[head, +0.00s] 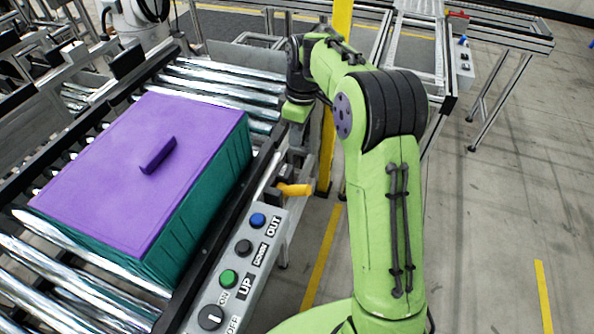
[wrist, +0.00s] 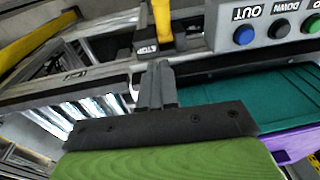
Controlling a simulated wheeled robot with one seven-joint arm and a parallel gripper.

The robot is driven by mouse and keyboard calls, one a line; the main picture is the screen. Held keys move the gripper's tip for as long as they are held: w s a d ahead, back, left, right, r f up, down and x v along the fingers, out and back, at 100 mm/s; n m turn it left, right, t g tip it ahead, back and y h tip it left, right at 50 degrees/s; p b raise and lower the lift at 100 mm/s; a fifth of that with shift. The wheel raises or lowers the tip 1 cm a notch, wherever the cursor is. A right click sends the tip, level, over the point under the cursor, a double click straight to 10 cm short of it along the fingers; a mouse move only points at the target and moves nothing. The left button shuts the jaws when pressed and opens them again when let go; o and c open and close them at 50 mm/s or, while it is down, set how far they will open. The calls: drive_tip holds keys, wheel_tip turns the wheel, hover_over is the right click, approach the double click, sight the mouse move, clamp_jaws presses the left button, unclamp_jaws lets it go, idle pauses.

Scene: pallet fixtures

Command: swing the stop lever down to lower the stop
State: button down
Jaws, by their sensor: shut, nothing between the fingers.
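The stop lever (head: 295,190) has a yellow handle that sticks out from the conveyor's side, just past the button box. In the wrist view the yellow handle (wrist: 162,20) rises at the top, beside a black STOP label. My gripper (wrist: 157,68) is shut and empty; its dark fingertips point toward the lever and lie just short of it in the picture. I cannot tell whether they touch the rail. In the head view my green hand is above and beyond the lever, and its fingertips are hard to make out. I cannot make out the stop itself.
A teal crate (head: 215,190) with a purple lid (head: 110,190) sits on the roller conveyor (head: 50,290). A grey button box (head: 228,300) is on the near side of the lever. A yellow post (head: 342,18) stands behind my arm. Floor on the right is clear.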

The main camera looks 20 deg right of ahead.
drive_tip(key=b, duration=0.3)
approach(297, 191)
drive_tip(key=w+a+f, duration=0.1)
drive_tip(key=w+f, duration=0.1)
drive_tip(key=w, duration=0.2)
drive_tip(key=f, duration=0.1)
drive_tip(key=s+f, duration=0.1)
drive_tip(key=f, duration=0.1)
drive_tip(key=shift+s+d+f+b, duration=0.15)
drive_tip(key=shift+s+d+b, duration=0.15)
drive_tip(key=shift+s+b, duration=0.1)
drive_tip(key=shift+s+d+f, duration=0.1)
drive_tip(key=shift+s+f, duration=0.05)
drive_tip(key=shift+f, duration=0.1)
drive_tip(key=shift+d, duration=0.1)
